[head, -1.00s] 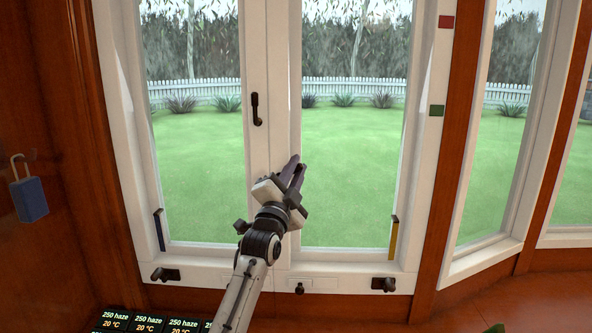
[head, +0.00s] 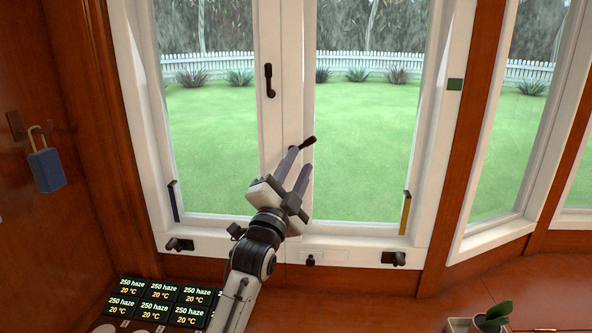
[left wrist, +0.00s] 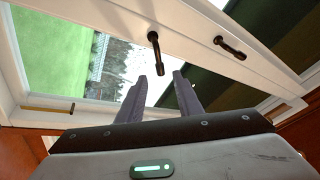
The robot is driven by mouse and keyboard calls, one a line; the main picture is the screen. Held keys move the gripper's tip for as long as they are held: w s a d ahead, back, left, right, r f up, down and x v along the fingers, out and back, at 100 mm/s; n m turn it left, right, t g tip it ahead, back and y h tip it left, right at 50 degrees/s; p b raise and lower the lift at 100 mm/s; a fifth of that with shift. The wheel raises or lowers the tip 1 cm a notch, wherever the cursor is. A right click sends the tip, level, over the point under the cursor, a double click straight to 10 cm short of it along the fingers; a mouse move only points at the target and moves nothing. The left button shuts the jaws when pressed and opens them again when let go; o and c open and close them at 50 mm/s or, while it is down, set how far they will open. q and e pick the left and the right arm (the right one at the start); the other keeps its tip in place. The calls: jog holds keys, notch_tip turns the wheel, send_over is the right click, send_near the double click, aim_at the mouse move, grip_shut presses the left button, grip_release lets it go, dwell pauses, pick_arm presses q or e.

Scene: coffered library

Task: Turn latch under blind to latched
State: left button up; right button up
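Two dark latch handles show on the white centre stile of the window. The upper one (head: 269,80) hangs along the stile. The lower one (head: 308,141) points out to the right across the stile, and its pivot is partly hidden by my fingers. My left gripper (head: 299,158) is open and empty, with its fingertips right by the lower handle. In the left wrist view the lower handle (left wrist: 156,55) shows just beyond the fingertips, apparently between them; contact cannot be told. The upper handle (left wrist: 230,47) is to its right. No blind is visible. My right gripper is out of view.
Dark fittings (head: 179,244) and (head: 394,258) sit on the bottom rail, with a small knob (head: 310,260) between them. A yellow lever (head: 404,213) stands at lower right. A blue padlock (head: 46,170) hangs at left. Small displays (head: 160,293) and a potted plant (head: 492,318) are below.

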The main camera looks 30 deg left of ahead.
aim_at(303, 145)
pick_arm(q)
jog(key=shift+s+d+f, duration=0.15)
jog(key=shift+s+f, duration=0.1)
jog(key=shift+s, duration=0.35)
jog(key=shift+r, duration=0.2)
jog(key=c, duration=0.4)
jog(key=d+r+m+h, duration=0.1)
jog(key=r, duration=0.1)
jog(key=d+r+m+h, duration=0.1)
jog(key=r+m+h, duration=0.1)
jog(key=d+r+m+t+h, duration=0.1)
jog(key=d+r, duration=0.1)
jog(key=r, duration=0.1)
jog(key=shift+w+r+h, duration=0.1)
jog(key=shift+w+h, duration=0.2)
grip_shut()
jog(key=d+r+m+g+h+p, duration=0.1)
jog(key=d+r+m+g+h, duration=0.15)
jog(key=d+m+h, duration=0.35)
jog(key=s+a+f+m+g+y, duration=0.2)
jog(key=s+a+f+g, duration=0.1)
jog(key=a+f, duration=0.35)
jog(key=w+a+p, duration=0.2)
jog(key=w+a, duration=0.1)
jog(key=w, duration=0.6)
jog(key=shift+w+r+p, duration=0.15)
jog(key=shift+w+p, duration=0.15)
jog(key=shift+p, duration=0.05)
